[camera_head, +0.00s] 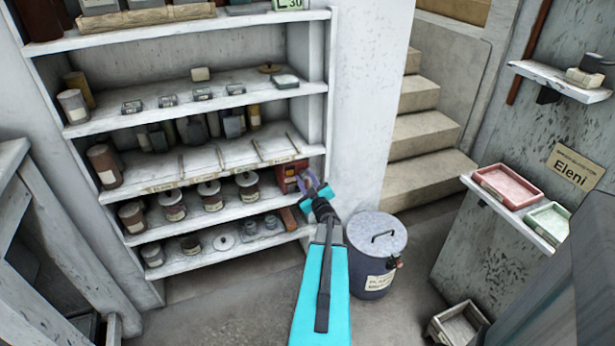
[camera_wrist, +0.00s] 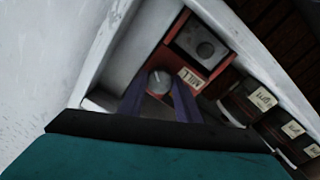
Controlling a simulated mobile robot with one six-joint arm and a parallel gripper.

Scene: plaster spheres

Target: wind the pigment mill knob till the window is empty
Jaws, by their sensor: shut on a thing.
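The pigment mill (camera_head: 288,172) is a red box at the right end of a lower shelf, partly hidden by my gripper (camera_head: 307,181). In the wrist view the red mill body (camera_wrist: 217,72) carries a label (camera_wrist: 190,78) reading MILL. A round grey knob (camera_wrist: 160,80) sits between my two purple fingers, and my gripper (camera_wrist: 157,90) is shut on it. Beside the label is a dark square window (camera_wrist: 203,45) with a round grey shape in it. I cannot tell clearly what that shape is.
Labelled jars (camera_head: 210,195) stand left of the mill on the same shelf, close by. The shelf's right upright (camera_head: 327,95) is just beside my gripper. A lidded grey bin (camera_head: 376,250) stands on the floor to the right. Stairs (camera_head: 425,130) rise behind it.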

